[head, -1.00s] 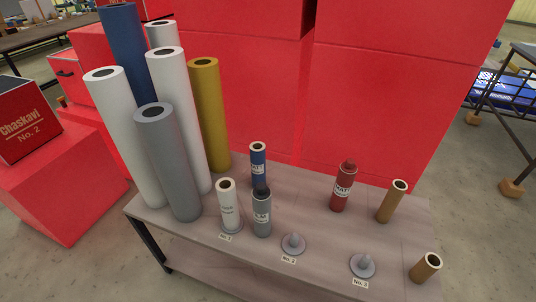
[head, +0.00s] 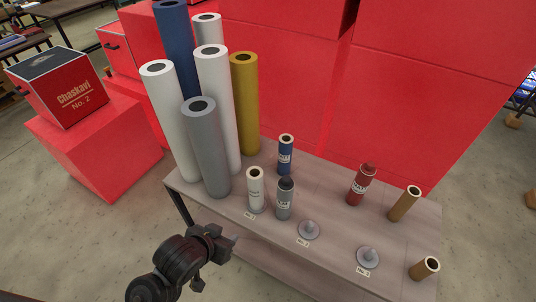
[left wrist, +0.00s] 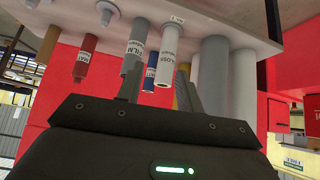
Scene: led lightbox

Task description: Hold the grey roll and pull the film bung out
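The grey roll (head: 285,203) stands upright on the bench, with FILM on its label in the left wrist view (left wrist: 134,52). The dark film bung (head: 286,183) sits in its top end. In the left wrist view, which is upside down, the bung is hard to make out near a finger. My left gripper (head: 227,244) is in front of the bench's near edge, left of and apart from the grey roll. Its two fingers stand apart with nothing held between them in the left wrist view (left wrist: 162,92). My right gripper does not show.
A white roll (head: 255,190) stands just left of the grey roll, and a blue roll (head: 285,157) behind it. A red roll (head: 360,187), brown tubes (head: 404,205) and pegged bases (head: 309,230) are to the right. Tall rolls (head: 208,150) crowd the bench's left end.

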